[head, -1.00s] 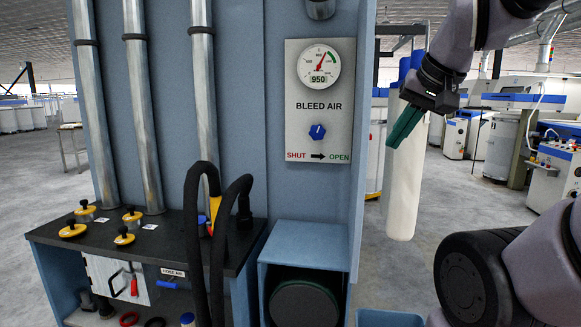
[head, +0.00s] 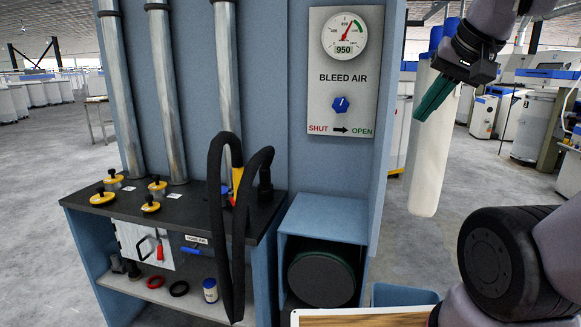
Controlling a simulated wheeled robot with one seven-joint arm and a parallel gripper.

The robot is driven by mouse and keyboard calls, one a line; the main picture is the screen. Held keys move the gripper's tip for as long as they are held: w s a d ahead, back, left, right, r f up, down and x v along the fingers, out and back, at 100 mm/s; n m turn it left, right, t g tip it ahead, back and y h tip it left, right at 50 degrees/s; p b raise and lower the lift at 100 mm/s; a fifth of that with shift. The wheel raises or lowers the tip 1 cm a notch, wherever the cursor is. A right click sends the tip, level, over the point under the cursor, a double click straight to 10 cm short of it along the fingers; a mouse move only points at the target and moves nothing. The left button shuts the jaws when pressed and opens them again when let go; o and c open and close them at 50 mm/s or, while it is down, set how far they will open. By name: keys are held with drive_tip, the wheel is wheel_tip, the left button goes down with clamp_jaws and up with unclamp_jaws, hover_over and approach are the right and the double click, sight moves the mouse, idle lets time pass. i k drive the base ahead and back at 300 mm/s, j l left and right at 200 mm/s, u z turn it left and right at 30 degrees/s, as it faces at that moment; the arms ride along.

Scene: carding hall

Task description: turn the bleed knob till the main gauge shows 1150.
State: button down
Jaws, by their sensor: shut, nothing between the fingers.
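The blue bleed knob (head: 341,104) sits on a pale panel (head: 318,55) marked BLEED AIR, above a SHUT-to-OPEN arrow. The round main gauge (head: 345,36) is above it; its digital window reads 950 and its red needle points up and to the right. My gripper (head: 432,101), with green fingers, is shut and empty. In the picture it is to the right of the panel, at about the knob's height, and apart from the knob.
A black worktop (head: 190,203) with yellow-based knobs stands at left. Black hoses (head: 224,220) loop in front of it. A white hanging cylinder (head: 432,160) shows behind my gripper. A wooden board edge (head: 360,319) is at the bottom.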

sight(340, 104)
drive_tip(key=i+j+z, duration=0.25)
drive_tip(key=j, duration=0.35)
drive_tip(key=j+z, duration=0.25)
drive_tip(key=j, duration=0.35)
